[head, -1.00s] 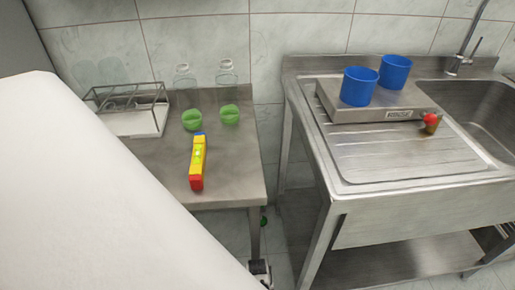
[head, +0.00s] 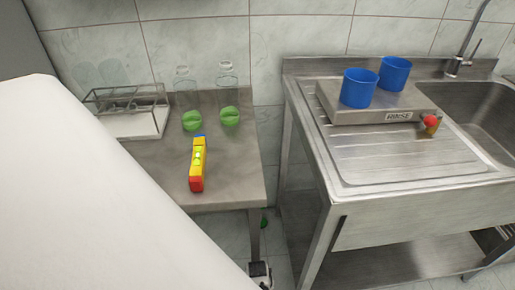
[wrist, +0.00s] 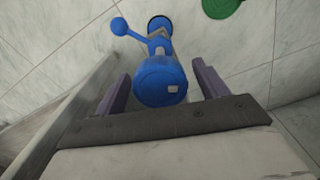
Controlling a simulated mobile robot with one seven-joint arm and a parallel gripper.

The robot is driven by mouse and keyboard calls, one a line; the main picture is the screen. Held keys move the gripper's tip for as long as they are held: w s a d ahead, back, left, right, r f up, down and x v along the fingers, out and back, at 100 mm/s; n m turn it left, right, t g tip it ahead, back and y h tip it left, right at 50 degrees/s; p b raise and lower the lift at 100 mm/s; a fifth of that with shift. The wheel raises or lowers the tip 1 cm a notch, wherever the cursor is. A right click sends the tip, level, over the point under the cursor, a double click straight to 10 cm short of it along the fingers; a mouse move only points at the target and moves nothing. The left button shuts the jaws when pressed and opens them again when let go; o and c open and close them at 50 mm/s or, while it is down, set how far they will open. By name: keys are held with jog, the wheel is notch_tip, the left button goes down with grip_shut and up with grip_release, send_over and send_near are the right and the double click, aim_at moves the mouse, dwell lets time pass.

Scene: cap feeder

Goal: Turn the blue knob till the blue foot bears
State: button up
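The blue knob (wrist: 161,82) is seen end-on in the wrist view, with a pale square mark on its face. My gripper (wrist: 160,75) is open around it, one dark finger on each side, with a narrow gap showing at both. Beyond the knob is a blue stem with a side arm ending in a blue ball (wrist: 119,27). A dark round end with a blue rim (wrist: 160,22), perhaps the blue foot, lies past it. I cannot tell whether it touches the floor. The head view does not show my gripper or the knob clearly.
A sink bench (head: 400,165) with blue cups stands right. A green round thing (wrist: 221,5) shows at the wrist view's top.

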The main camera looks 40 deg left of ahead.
jog(key=shift+o, duration=0.2)
notch_tip(320, 180, up, 7)
jog(key=p, duration=0.7)
jog(key=shift+r, duration=0.1)
dwell(0.4)
